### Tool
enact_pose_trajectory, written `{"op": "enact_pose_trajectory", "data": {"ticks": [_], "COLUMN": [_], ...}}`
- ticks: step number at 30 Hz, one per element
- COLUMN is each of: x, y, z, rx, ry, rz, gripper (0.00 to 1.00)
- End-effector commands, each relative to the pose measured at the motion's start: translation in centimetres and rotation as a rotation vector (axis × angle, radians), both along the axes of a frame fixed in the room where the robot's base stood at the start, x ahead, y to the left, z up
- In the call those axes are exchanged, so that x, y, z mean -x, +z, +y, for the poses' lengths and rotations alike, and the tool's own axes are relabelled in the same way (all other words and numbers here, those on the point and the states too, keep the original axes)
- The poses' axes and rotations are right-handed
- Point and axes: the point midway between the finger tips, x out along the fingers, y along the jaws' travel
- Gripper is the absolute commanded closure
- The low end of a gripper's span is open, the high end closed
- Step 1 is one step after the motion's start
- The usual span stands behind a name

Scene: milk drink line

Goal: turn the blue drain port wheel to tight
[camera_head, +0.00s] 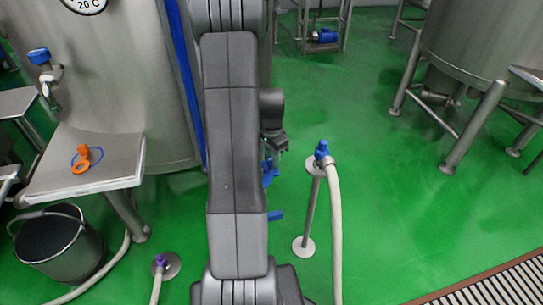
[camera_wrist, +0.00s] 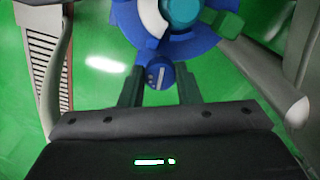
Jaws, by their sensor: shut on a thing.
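The blue drain port wheel (camera_wrist: 190,47) fills the top middle of the wrist view, with a teal hub at its centre. A blue knob with small pale marks sticks out from its rim towards me. My gripper (camera_wrist: 158,76) is shut on this knob, with one dark finger on each side of it. In the head view my own arm hides most of the wheel; only bits of blue (camera_head: 270,172) show beside my gripper (camera_head: 274,150). I cannot tell from the marks how tight the wheel stands.
A hose with a blue fitting (camera_head: 322,150) stands on a post to the right. A steel side table (camera_head: 105,180) with an orange part (camera_head: 82,160) and a bucket (camera_head: 60,245) are on the left. A floor grate (camera_head: 490,290) lies at lower right. Green floor is open at right.

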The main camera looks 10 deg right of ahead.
Motion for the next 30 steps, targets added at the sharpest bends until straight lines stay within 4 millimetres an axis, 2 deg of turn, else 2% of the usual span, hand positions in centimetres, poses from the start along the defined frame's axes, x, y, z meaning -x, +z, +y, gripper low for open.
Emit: {"op": "enact_pose_trajectory", "data": {"ticks": [12,27,28,30], "x": [-0.12,-0.13,-0.13,-0.13], "y": [0.08,0.08,0.08,0.07], "z": [-0.02,-0.02,-0.02,-0.01], "rx": [0.001,0.001,0.001,0.001], "ry": [-0.165,-0.184,-0.184,-0.183], "rz": [-0.003,-0.004,-0.004,-0.004], "gripper": [0.93,0.93,0.68,0.54]}}
